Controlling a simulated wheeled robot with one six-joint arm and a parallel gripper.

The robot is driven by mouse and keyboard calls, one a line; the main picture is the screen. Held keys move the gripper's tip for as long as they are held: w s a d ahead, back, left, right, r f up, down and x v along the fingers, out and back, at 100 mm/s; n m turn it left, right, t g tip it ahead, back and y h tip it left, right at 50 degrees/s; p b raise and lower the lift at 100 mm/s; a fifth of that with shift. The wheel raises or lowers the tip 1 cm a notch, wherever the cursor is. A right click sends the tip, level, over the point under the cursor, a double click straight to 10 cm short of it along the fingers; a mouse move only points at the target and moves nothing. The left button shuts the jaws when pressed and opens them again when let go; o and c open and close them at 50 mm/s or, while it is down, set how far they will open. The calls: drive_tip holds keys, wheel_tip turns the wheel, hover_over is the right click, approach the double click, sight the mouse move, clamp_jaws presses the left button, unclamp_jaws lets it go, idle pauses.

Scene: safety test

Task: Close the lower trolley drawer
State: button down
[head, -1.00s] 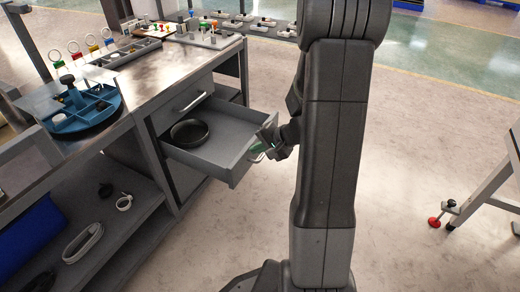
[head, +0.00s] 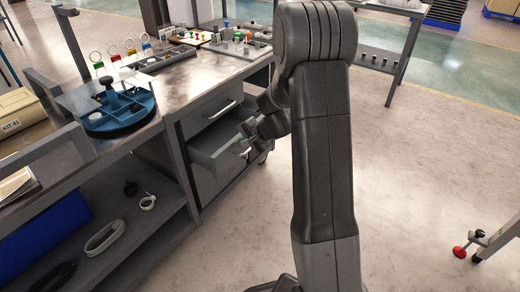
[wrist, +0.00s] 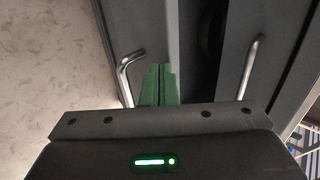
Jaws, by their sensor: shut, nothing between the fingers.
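The grey drawer (head: 212,144) below the closed upper drawer is partly open, jutting from the cabinet under the bench top. In the wrist view its front panel (wrist: 158,30) carries a bent metal handle (wrist: 127,75). My gripper (head: 244,146) is at this drawer's front in the head view. In the wrist view its green fingers (wrist: 160,84) are together and empty, beside the handle and over the front panel; whether they touch it I cannot tell. A dark round dish (wrist: 208,30) shows in part inside the drawer.
The upper drawer's handle (head: 222,110) sticks out above. The bench top holds a blue round tray (head: 118,115) and ring-topped items. A lower shelf (head: 130,235) holds cables. My arm hides floor at centre; open floor (head: 420,170) lies right.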

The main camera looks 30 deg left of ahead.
drive_tip(key=a+p, duration=0.2)
drive_tip(key=a, duration=0.7)
drive_tip(key=shift+w+a, duration=0.3)
drive_tip(key=shift+w, duration=0.05)
